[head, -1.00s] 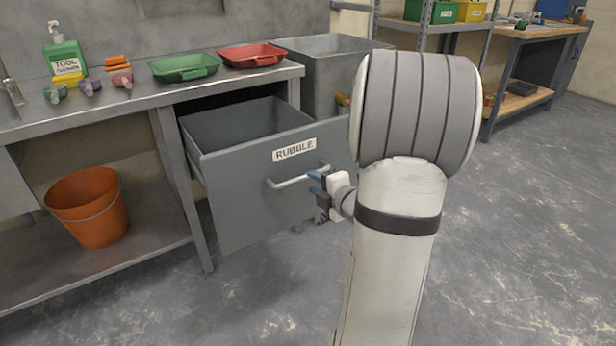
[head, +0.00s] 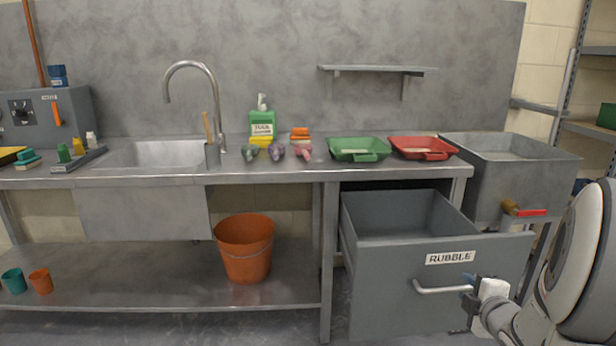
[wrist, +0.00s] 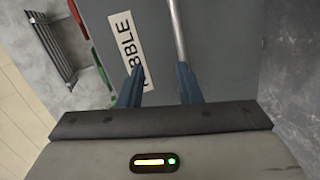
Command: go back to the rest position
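My gripper (head: 470,297) is at the right end of the handle (head: 440,289) of the grey RUBBLE drawer (head: 390,305). The drawer is pulled out and looks empty in the part I can see. In the wrist view my gripper (wrist: 160,78) has its two blue fingers apart. The handle bar (wrist: 176,25) ends by the tip of the right-hand finger, and the RUBBLE label (wrist: 127,48) shows behind the left-hand finger. Nothing is held between them. I cannot tell whether a finger touches the handle.
The counter above holds a green tray (head: 358,149), a red tray (head: 422,148), a soap bottle (head: 262,124) and a sink (head: 150,153). A metal tub (head: 512,165) with a tap stands right of the drawer. An orange bucket (head: 244,248) is on the lower shelf.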

